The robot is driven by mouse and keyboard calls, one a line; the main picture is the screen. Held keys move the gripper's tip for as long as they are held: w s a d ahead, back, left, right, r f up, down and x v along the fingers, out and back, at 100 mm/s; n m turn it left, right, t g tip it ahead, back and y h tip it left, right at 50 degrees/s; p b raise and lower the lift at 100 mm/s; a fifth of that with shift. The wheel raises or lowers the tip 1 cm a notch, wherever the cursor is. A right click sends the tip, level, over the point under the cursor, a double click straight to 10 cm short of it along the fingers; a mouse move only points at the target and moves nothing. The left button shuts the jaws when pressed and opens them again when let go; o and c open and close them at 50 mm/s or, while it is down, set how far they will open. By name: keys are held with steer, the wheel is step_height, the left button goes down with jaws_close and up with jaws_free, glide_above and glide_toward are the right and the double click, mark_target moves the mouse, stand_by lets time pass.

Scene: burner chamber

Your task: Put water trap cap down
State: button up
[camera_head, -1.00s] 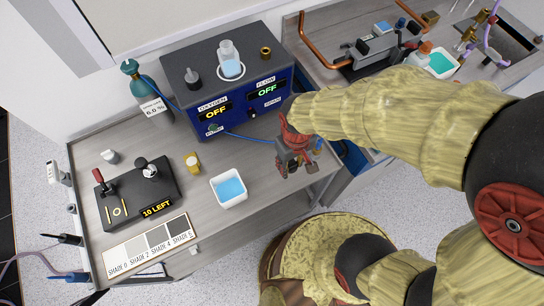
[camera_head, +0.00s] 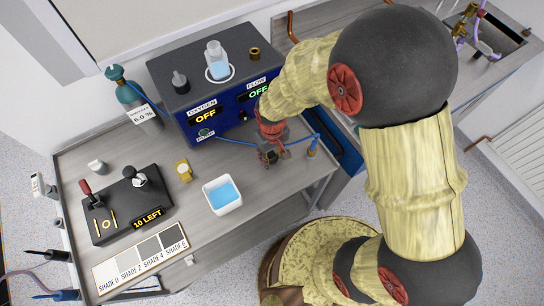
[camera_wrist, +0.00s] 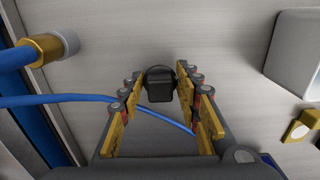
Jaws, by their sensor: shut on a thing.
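My gripper (camera_head: 270,158) is over the right part of the grey bench, in front of the blue analyser box. In the wrist view my gripper (camera_wrist: 162,88) is shut on a small black cap (camera_wrist: 160,86), which I take to be the water trap cap. The cap sits between the fingertips with the grey bench top behind it. In the head view the cap is too small and dark to tell apart from the fingers. The clear open bottle with blue liquid (camera_head: 217,62) stands on top of the box.
A white tub of blue water (camera_head: 222,209) is left of my gripper. A blue hose (camera_wrist: 60,100) runs below my gripper to a brass fitting (camera_wrist: 40,50) at the bench's right. A brass piece (camera_head: 184,171) and a black unit (camera_head: 128,205) stand further left. Bench between tub and box is clear.

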steer(key=o, duration=0.8)
steer(key=shift+f, duration=0.15)
steer(key=shift+o, duration=0.3)
step_height(320, 180, up, 12)
steer(key=p, duration=0.2)
steer(key=shift+r+p, duration=0.25)
steer(key=shift+p, duration=0.1)
step_height(320, 180, up, 7)
steer(key=m+t, duration=0.1)
glide_above(272, 156)
steer(key=d, duration=0.4)
steer(key=s+d+r+m+t, duration=0.2)
steer(key=d+r, duration=0.3)
steer(key=r, duration=0.3)
steer(key=s+d+r+m+t, duration=0.2)
steer(key=s+d+r, duration=0.4)
steer(key=s+r, duration=0.2)
steer(key=shift+s+d+t, duration=0.15)
steer(key=shift+s+t, duration=0.15)
steer(key=shift+s, duration=0.1)
